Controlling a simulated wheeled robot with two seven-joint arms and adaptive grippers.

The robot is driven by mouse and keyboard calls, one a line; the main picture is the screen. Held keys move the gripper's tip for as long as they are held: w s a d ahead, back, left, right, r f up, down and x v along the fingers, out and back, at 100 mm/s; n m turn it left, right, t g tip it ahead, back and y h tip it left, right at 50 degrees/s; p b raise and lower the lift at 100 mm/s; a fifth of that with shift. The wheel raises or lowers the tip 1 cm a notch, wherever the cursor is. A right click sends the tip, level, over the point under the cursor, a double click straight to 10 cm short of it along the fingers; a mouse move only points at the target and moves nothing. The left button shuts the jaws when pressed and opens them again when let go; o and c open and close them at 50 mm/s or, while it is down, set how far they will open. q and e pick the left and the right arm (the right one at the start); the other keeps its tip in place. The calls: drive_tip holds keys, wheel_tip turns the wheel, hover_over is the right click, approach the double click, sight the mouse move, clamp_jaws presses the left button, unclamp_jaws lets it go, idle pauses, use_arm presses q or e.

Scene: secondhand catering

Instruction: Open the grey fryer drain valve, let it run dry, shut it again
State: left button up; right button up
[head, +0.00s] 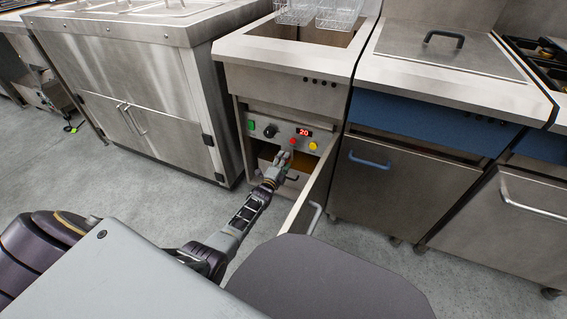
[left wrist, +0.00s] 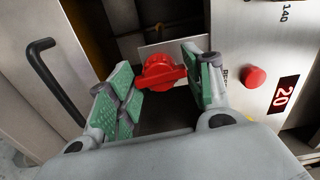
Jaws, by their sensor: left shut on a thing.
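The grey fryer (head: 290,85) stands in the middle of the head view, its lower door (head: 312,192) swung open to the right. In the left wrist view, the red valve handle (left wrist: 160,72) sits in the cabinet in front of a pale plate. My left gripper (head: 283,160) reaches into the cabinet opening below the control panel. In the left wrist view, the left gripper's green-padded fingers (left wrist: 160,66) are on either side of the red handle, shut on it. The pipe behind the handle is mostly hidden. My right gripper is not in view.
The control panel (head: 282,131) has a red 20 display (head: 304,132) and coloured buttons just above the gripper. A black-handled front (left wrist: 75,65) is beside the gripper. A blue-panelled fryer (head: 400,178) stands right, a steel cabinet (head: 130,110) left. The floor (head: 140,190) in front is clear.

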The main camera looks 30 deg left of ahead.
use_arm(q)
drive_tip(key=shift+m, duration=0.3)
drive_tip(key=o, duration=1)
drive_tip(key=shift+s, duration=0.25)
drive_tip(key=shift+s+d, duration=0.2)
drive_tip(key=shift+s, duration=2.7)
drive_tip(key=shift+s+d, duration=0.15)
drive_tip(key=shift+s, duration=2.7)
drive_tip(key=shift+f, duration=0.1)
